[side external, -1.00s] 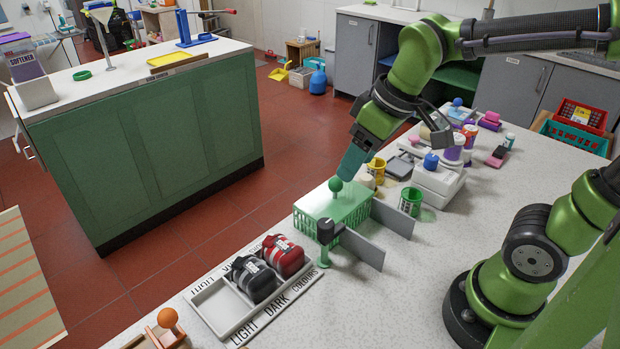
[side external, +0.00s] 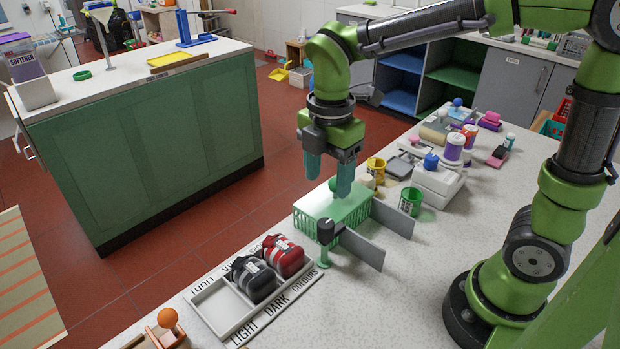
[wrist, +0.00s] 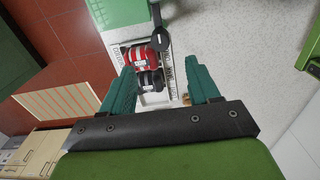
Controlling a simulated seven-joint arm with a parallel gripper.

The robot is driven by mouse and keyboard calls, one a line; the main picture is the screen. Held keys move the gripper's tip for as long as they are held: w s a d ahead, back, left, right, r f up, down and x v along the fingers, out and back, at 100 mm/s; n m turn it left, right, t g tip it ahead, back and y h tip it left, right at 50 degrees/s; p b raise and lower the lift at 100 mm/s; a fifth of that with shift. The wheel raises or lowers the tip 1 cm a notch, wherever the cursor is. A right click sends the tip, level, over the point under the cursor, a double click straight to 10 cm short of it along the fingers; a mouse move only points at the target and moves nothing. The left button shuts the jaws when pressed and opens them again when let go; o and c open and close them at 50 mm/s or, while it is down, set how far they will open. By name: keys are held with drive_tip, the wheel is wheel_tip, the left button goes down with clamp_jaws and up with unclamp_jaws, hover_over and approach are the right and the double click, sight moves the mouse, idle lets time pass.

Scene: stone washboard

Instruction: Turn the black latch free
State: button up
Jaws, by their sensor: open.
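The black latch (side external: 326,230) stands on a short green post at the front corner of a green slatted basket with a flat lid (side external: 318,206). In the wrist view the latch (wrist: 160,40) shows as a dark round head with an arm, beyond the fingertips. Its arm reaches toward the green lid (wrist: 118,12). My gripper (side external: 328,187) points down above the far side of the basket, with its two teal fingers apart and empty. It is apart from the latch. The fingers also show in the wrist view (wrist: 160,72). The lid's green knob is largely hidden by the fingers.
Grey panels (side external: 361,250) stand right of the latch. A white tray (side external: 222,312) with black and red bundles lies in front. A green cup (side external: 410,200), a yellow cup (side external: 376,169) and other items stand behind right. The counter's front right is clear.

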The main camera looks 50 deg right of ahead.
sight(326, 222)
wheel_tip(326, 222, down, 12)
drive_tip(key=shift+f, duration=0.15)
idle(0.3)
drive_tip(key=c, duration=1)
drive_tip(key=shift+c, duration=0.2)
